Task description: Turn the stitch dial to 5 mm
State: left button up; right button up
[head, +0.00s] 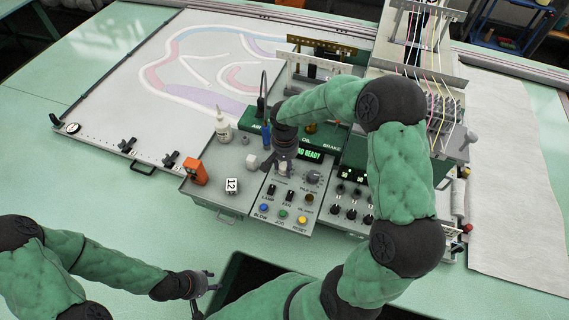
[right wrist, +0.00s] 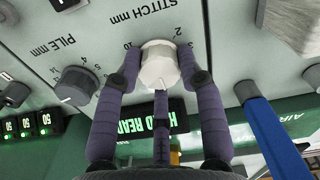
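The stitch dial (right wrist: 158,65) is a white knob under the upside-down "STITCH mm" lettering in the right wrist view. Numbers 2, 3 and 10 show around it; the rest of its scale is covered by my fingers, and I cannot read its setting. My right gripper (right wrist: 158,75) has its purple fingers around the knob, with fingertips against both sides. In the head view my right gripper (head: 283,160) comes down onto the control panel (head: 318,222) and hides most of the dial. My left gripper (head: 207,285) is open and empty over the near table edge.
The dark pile dial (right wrist: 75,85) sits beside the stitch dial.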

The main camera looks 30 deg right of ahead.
jog(key=c, duration=0.3)
jog(key=shift+w, duration=0.1)
jog(key=shift+w+r+n, duration=0.1)
jog(key=shift+r+n, duration=0.05)
jog(key=shift+n, duration=2.95)
jog(key=o, duration=1.1)
jog(key=shift+a, duration=0.1)
jog(key=shift+c, duration=0.2)
jog(key=shift+o, duration=0.3)
jog(key=shift+w, duration=0.1)
